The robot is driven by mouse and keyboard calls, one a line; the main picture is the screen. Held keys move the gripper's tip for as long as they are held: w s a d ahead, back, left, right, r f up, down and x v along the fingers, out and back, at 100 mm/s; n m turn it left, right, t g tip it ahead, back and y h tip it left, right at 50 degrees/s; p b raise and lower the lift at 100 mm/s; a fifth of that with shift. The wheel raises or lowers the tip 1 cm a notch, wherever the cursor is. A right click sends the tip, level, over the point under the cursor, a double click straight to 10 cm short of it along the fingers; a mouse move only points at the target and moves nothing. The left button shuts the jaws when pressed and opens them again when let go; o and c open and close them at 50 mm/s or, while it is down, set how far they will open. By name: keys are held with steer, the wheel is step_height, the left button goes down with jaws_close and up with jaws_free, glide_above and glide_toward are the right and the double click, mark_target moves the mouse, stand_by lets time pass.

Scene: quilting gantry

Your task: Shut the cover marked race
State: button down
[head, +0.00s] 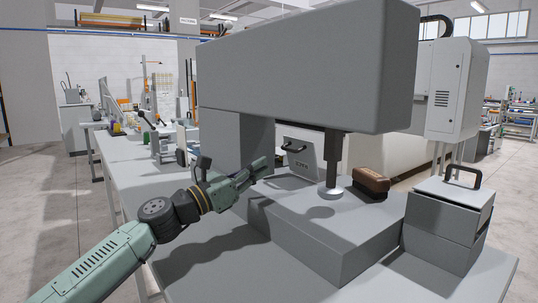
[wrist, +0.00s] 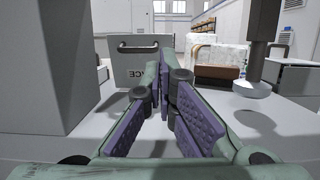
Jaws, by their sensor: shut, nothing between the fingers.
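The cover marked race (head: 305,172) is a grey panel with a dark bar handle (head: 294,148), standing behind the machine bed and leaning in the head view. In the wrist view the cover (wrist: 133,72) faces me, with its handle (wrist: 138,46) near the top; only the end of its lettering, "CE", shows beside my finger. My gripper (head: 262,170) is shut and empty, left of the cover in the head view. In the wrist view my gripper (wrist: 167,68) overlaps the cover's right edge. I cannot tell whether they touch.
The grey machine head (head: 300,75) overhangs the bed (head: 325,235). A presser foot (head: 331,188) hangs to the right of the cover. A brown block (head: 371,181) lies on the bed. A grey box with a handled lid (head: 455,190) stands at right.

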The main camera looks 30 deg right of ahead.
mark_target(307, 141)
steer(key=p+x, duration=0.3)
steer(key=x, duration=1)
steer(key=shift+s+d+r, duration=0.1)
steer(key=shift+d, duration=0.05)
steer(key=shift+d+r+p, duration=0.15)
steer(key=shift+d+p, duration=0.15)
steer(key=shift+d, duration=0.05)
steer(key=shift+a, duration=0.15)
